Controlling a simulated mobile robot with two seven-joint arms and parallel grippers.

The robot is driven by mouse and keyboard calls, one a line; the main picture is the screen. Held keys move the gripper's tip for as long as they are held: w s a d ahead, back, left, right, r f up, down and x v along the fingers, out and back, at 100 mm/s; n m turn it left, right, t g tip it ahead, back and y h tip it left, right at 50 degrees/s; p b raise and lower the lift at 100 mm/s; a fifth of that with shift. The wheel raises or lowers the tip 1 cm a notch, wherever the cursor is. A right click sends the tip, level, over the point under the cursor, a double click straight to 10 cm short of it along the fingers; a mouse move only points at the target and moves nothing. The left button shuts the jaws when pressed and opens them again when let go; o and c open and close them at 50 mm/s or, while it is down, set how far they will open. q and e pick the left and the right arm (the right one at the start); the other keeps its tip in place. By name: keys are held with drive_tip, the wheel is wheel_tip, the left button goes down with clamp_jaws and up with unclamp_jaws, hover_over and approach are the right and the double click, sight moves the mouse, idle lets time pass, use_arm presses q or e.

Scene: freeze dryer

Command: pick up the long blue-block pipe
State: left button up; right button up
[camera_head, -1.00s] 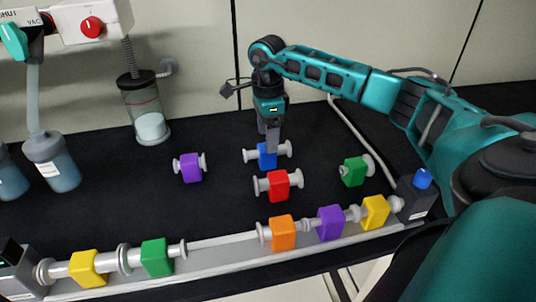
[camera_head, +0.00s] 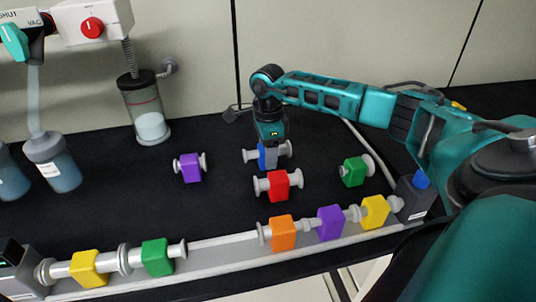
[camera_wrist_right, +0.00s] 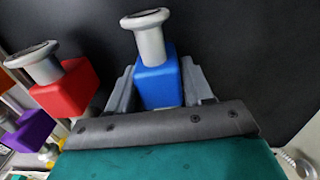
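The blue-block pipe (camera_head: 267,157) stands on the black bench, a blue block with grey flanged ends on either side. My right gripper (camera_head: 270,152) has come down over it from above. In the right wrist view, the blue block (camera_wrist_right: 158,82) sits between the two grey fingers (camera_wrist_right: 160,88), one on each side and very close to it. I cannot tell whether they press on it. One grey flange points away from the gripper, and the other end is hidden. My left gripper is not in view.
A red-block pipe (camera_head: 278,185) lies close in front. A purple one (camera_head: 190,168) is to the left and a green one (camera_head: 353,172) to the right. A rail (camera_head: 225,254) with several coloured pipes runs along the front. A glass vessel (camera_head: 148,115) stands at the back left.

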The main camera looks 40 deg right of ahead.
drive_tip(key=c, duration=0.7)
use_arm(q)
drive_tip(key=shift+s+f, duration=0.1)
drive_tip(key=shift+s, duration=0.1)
use_arm(e)
drive_tip(key=shift+c, duration=0.6)
drive_tip(key=shift+r, duration=0.15)
